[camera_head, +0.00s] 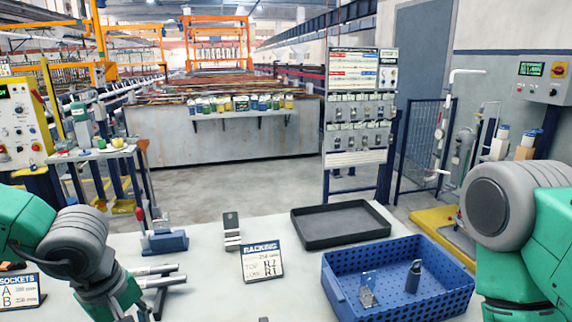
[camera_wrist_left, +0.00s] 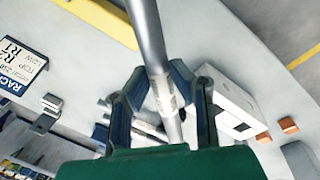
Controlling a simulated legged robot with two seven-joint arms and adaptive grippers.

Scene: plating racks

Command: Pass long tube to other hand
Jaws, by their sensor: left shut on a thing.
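A long grey metal tube (camera_wrist_left: 148,35) runs from the top edge of the left wrist view down between the fingers of my left gripper (camera_wrist_left: 163,95). The fingers are closed around it, and a pale label shows on the tube at the grip. In the head view my left arm comes in at the lower left, and its fingers and the held tube cannot be made out. My right arm stands at the right edge of the head view, with its gripper out of frame. Other silver bars (camera_head: 158,275) lie on a support beside my left wrist.
A blue perforated crate (camera_head: 448,298) holds a metal bracket (camera_head: 367,290) and a dark fitting (camera_head: 414,274). A black tray (camera_head: 303,240) lies behind it. A racking sign (camera_head: 262,263) and a blue-based fixture (camera_head: 166,242) stand on the pale table. Table between sign and crate is bare.

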